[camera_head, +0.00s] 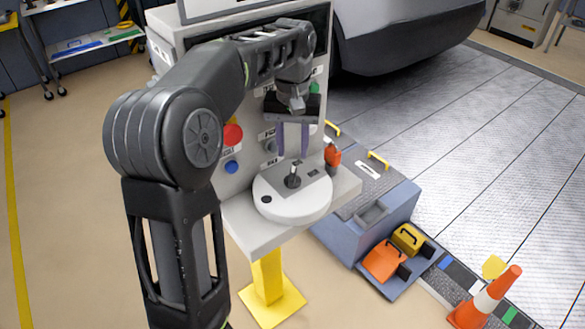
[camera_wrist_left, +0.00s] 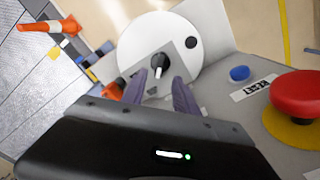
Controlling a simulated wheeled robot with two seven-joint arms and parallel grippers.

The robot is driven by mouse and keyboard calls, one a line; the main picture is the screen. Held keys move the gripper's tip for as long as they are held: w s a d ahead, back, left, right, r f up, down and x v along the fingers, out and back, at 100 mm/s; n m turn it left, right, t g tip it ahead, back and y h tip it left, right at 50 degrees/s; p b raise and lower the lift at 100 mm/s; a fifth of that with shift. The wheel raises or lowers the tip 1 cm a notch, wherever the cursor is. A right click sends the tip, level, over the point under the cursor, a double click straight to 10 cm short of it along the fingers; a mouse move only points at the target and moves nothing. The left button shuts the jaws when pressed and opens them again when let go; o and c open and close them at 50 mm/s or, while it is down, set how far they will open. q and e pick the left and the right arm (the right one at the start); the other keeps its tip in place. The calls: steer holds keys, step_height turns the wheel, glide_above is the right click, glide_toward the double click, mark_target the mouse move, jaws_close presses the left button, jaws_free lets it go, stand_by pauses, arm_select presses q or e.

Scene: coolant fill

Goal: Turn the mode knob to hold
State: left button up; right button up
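A black knob (camera_head: 293,181) with a light pointer stands on a grey plate on the round white disc (camera_head: 273,205) of the console ledge. It also shows in the left wrist view (camera_wrist_left: 160,63), just beyond my fingertips. A grey dial (camera_head: 270,147) with small labels is on the upright panel, left of my gripper; I cannot read the labels or tell which control is the mode knob. My left gripper (camera_head: 293,154) points down above the black knob, fingers apart and empty; the left wrist view shows both fingers (camera_wrist_left: 159,82). My right gripper is out of view.
A red button (camera_head: 232,135) and a blue button (camera_head: 231,167) are on the panel, left of my gripper. An orange-red object (camera_head: 332,157) is at the ledge's right. A blue-grey cabinet (camera_head: 395,205) and a traffic cone (camera_head: 487,298) stand on the floor at right.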

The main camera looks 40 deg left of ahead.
mark_target(292, 174)
arm_select(q)
step_height(292, 174, down, 8)
steer(key=shift+r+p, duration=0.2)
steer(key=shift+p, duration=0.1)
jaws_close()
stand_by(0.4)
stand_by(1.0)
